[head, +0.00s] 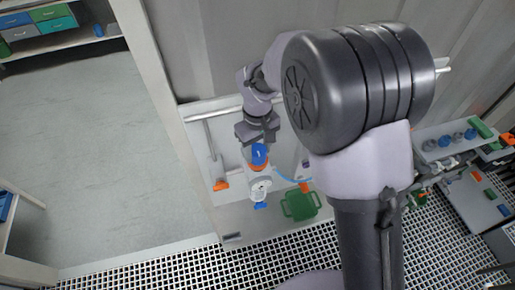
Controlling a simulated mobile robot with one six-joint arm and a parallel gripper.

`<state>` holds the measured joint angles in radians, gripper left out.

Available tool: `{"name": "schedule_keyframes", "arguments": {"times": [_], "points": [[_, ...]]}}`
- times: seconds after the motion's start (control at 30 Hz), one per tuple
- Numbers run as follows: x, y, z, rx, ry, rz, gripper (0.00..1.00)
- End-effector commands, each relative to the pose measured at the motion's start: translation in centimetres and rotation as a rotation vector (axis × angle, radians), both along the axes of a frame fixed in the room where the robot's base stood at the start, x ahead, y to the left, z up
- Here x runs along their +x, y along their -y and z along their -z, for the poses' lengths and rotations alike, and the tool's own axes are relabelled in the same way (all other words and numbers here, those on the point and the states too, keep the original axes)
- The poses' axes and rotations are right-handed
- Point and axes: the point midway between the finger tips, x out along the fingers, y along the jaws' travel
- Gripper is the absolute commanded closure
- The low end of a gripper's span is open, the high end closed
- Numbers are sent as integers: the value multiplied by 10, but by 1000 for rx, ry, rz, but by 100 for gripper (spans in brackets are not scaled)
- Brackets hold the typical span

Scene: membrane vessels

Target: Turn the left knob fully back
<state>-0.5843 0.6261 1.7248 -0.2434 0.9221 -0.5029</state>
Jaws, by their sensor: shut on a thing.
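My gripper (258,141) reaches down in the middle of the head view and is shut on the blue knob (259,155) on top of a white vessel (259,183). The fingertips are small here and partly hidden by the wrist. The knob's turn angle cannot be read. A second blue part (260,205) sticks out at the vessel's lower front.
An orange handle (221,185) is left of the vessel, and another orange part (304,187) is right of it. A green container (300,205) stands at front right. Shelves with small items (455,140) are at right. Open floor (90,150) lies left.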

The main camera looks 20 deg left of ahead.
Motion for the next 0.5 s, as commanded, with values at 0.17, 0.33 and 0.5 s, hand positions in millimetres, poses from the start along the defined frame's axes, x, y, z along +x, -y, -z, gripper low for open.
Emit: {"name": "schedule_keyframes", "arguments": {"times": [0.17, 0.33, 0.5], "points": [[0, 0, 0, 0, 0, -29, 94], [0, 0, 0, 0, 0, -38, 94], [0, 0, 0, 0, 0, -38, 94]]}}
